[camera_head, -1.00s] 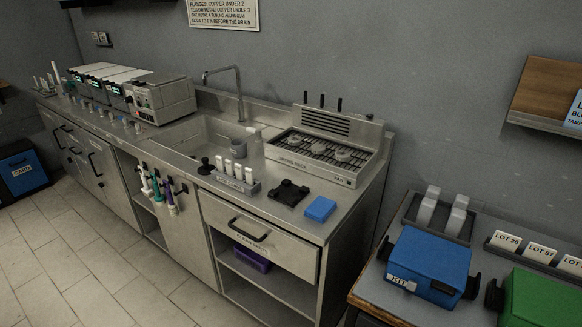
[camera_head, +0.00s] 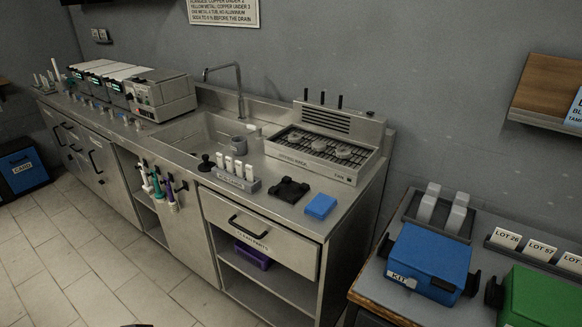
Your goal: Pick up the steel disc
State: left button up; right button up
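No steel disc can be made out for certain. Several small round pale pieces (camera_head: 318,144) sit on the dark grate of the steel unit (camera_head: 312,167) at the right end of the counter; they are too small to tell what they are made of. Neither of my grippers can be made out in the head view. Only a small dark sliver shows at the bottom edge, left of the middle, too little to identify.
The steel counter (camera_head: 205,163) runs along the wall with a sink, tap (camera_head: 239,92) and white-capped bottles in a rack (camera_head: 236,183). A black holder (camera_head: 289,190) and blue block (camera_head: 320,206) lie near its front. A side table holds a blue KIT box (camera_head: 432,258). Floor at left is clear.

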aim_at(295, 137)
jog(key=j+z, duration=0.1)
jog(key=z, duration=0.25)
jog(key=i+j+z, duration=0.1)
jog(key=z, duration=0.3)
jog(key=j+z, duration=0.2)
jog(key=z, duration=0.15)
jog(key=j+z, duration=0.35)
jog(key=j, duration=0.6)
jog(key=j+z, duration=0.4)
jog(key=j, duration=0.55)
jog(key=i+j, duration=0.1)
jog(key=j, duration=0.6)
jog(key=i+j, duration=0.15)
jog(key=j, duration=0.2)
